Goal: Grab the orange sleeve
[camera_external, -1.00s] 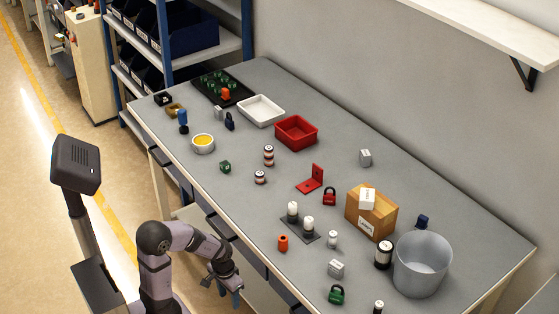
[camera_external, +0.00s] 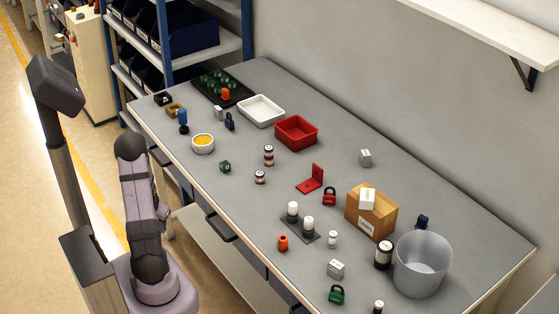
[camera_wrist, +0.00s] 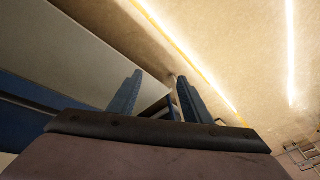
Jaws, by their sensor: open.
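An orange sleeve (camera_external: 283,243) stands upright on the grey table near its front edge, left of a small white-and-grey cylinder. A dark hole shows in its top. Another orange piece (camera_external: 225,94) sits on the black tray with green parts at the far left of the table. My gripper (camera_wrist: 156,98) shows in the wrist view with its two blue fingers spread apart and nothing between them. It is away from the table and the sleeve. In the external view my gripper is hidden behind my arm.
A cardboard box (camera_external: 371,213) and a grey bucket (camera_external: 422,264) stand to the right. The table left of the sleeve is clear.

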